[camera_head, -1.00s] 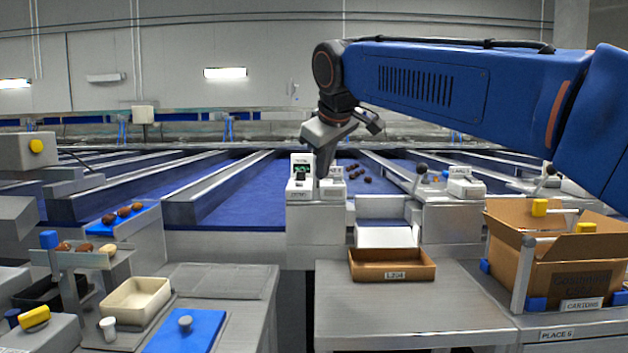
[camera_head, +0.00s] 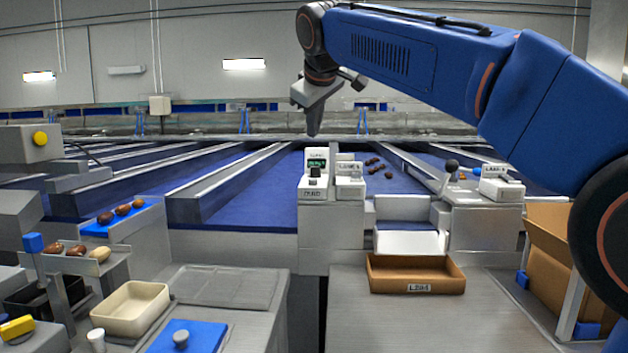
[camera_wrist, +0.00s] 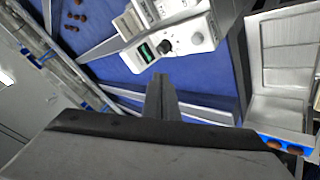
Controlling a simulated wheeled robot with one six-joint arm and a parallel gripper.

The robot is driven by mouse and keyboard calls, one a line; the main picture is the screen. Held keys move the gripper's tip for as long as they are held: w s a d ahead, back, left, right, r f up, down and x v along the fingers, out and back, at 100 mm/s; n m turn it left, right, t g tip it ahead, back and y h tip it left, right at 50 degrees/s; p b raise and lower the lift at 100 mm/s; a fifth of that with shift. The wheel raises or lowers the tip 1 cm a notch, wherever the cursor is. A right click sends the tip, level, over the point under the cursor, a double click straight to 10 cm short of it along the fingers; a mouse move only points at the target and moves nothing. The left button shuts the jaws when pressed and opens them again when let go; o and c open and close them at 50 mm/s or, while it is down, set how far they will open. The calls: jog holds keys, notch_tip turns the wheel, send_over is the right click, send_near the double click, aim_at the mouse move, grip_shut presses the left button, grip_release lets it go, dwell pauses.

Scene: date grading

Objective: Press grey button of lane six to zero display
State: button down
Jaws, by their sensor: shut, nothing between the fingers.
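The lane six unit is a white box with a small green-lit display (camera_head: 316,163) and a dark button (camera_head: 315,174) below it, on a grey pedestal in the middle of the head view. In the wrist view the display (camera_wrist: 146,52) and the dark round button (camera_wrist: 164,46) show near the top centre; the digits are too small to read. My gripper (camera_head: 313,133) is shut and empty, pointing down above the unit and apart from it. In the wrist view its fingertips (camera_wrist: 160,78) lie just below the display in the picture.
A white LANE 6 box (camera_head: 349,176) stands right beside the display unit. A brown tray (camera_head: 416,287) sits on the front table. Another lane box (camera_head: 501,187) with a black-knobbed lever stands to the right. Several dates (camera_head: 375,161) lie on the blue belt behind.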

jog(key=shift+f, duration=4.45)
jog(key=shift+f, duration=0.1)
jog(key=shift+f, duration=0.25)
jog(key=shift+f, duration=0.5)
jog(key=shift+r, duration=0.9)
notch_tip(320, 180, up, 5)
